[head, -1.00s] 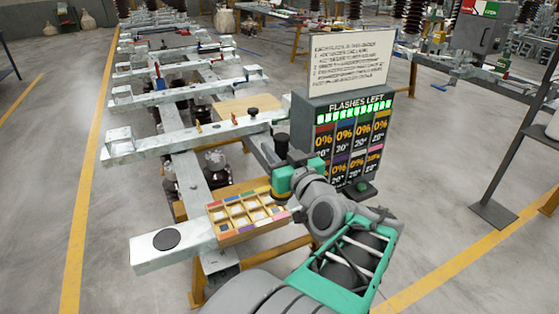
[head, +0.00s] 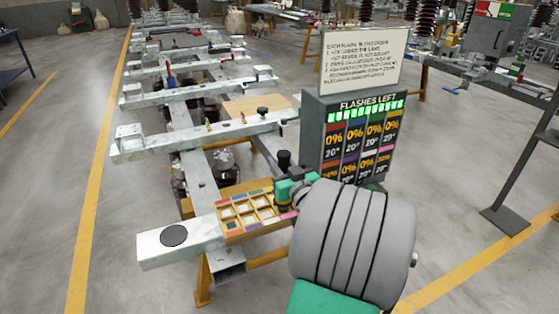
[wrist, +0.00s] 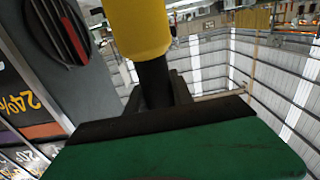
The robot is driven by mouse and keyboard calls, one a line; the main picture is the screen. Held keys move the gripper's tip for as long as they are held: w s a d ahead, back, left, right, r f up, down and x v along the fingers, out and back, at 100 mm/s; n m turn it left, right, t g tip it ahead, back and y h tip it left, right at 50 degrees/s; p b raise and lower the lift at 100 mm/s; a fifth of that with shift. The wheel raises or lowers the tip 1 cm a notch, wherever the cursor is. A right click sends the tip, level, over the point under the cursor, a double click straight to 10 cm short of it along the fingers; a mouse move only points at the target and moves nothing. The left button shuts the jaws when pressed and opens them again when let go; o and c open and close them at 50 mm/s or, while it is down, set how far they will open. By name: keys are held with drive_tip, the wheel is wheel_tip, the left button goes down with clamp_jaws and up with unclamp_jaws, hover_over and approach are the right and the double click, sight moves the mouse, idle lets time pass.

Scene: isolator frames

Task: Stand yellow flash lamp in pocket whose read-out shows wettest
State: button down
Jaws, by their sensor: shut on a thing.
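The yellow flash lamp (wrist: 138,28) shows large at the top of the wrist view, its upper part cut off by the frame. My gripper (wrist: 158,88) is shut on its dark lower part. The tray has several pockets with coloured edge tags. The read-out board (head: 312,145) stands behind it.
A white instruction sign (head: 362,60) stands above the board. The tray rests on a pale metal beam (head: 160,250) with a dark round disc (head: 174,236).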

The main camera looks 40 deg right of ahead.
drive_tip(key=c, duration=1.1)
unclamp_jaws()
drive_tip(key=shift+f, duration=0.15)
drive_tip(key=b+v, duration=0.1)
drive_tip(key=v, duration=1.1)
drive_tip(key=shift+r, duration=0.2)
